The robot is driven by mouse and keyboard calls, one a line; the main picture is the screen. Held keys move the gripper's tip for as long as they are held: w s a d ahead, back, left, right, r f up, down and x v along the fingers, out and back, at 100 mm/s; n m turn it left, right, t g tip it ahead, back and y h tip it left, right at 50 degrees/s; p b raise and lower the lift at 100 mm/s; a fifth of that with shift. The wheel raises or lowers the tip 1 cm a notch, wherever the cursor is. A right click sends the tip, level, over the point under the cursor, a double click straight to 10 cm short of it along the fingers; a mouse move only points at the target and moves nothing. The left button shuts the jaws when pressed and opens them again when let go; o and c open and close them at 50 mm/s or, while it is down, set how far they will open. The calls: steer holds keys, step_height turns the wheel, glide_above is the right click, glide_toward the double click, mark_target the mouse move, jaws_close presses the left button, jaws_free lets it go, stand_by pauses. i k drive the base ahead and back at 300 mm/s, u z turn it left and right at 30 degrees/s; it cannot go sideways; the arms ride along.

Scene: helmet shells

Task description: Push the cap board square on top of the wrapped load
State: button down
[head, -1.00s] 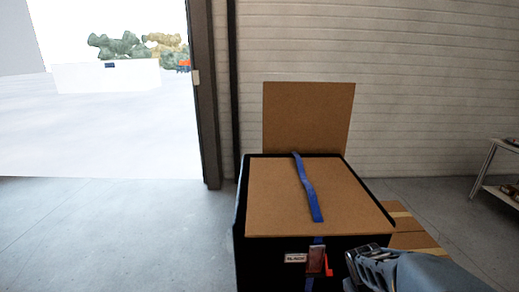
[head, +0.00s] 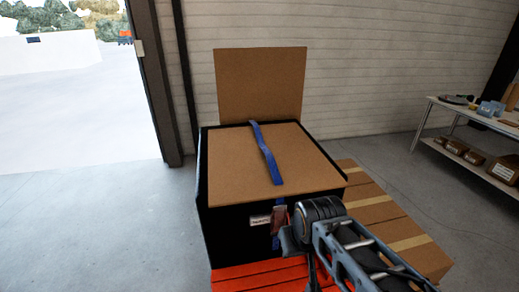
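The cap board (head: 228,165), a flat brown sheet, lies on top of the black-wrapped load (head: 232,235). The black wrap shows as a rim along its back and left edges, and the board's front right corner reaches to or slightly past the load's edge. A blue strap (head: 265,155) lies across the board, with a buckle (head: 279,221) hanging at the front face. My arm comes in from the lower right, its dark end part (head: 318,212) in front of the load's front right corner.
A second brown board (head: 260,82) stands upright behind the load. An orange-red slatted pallet (head: 258,276) shows below the load. Flat taped cartons (head: 385,208) lie to the right. A shelf table (head: 470,112) with boxes stands at the far right. Floor at left is clear.

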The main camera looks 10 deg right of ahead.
mark_target(239, 171)
steer(key=u, duration=0.05)
steer(key=k, duration=0.5)
steer(key=u, duration=2.45)
steer(key=i, duration=2.3)
steer(key=z, duration=3.6)
steer(key=i, duration=0.5)
steer(key=u, duration=0.1)
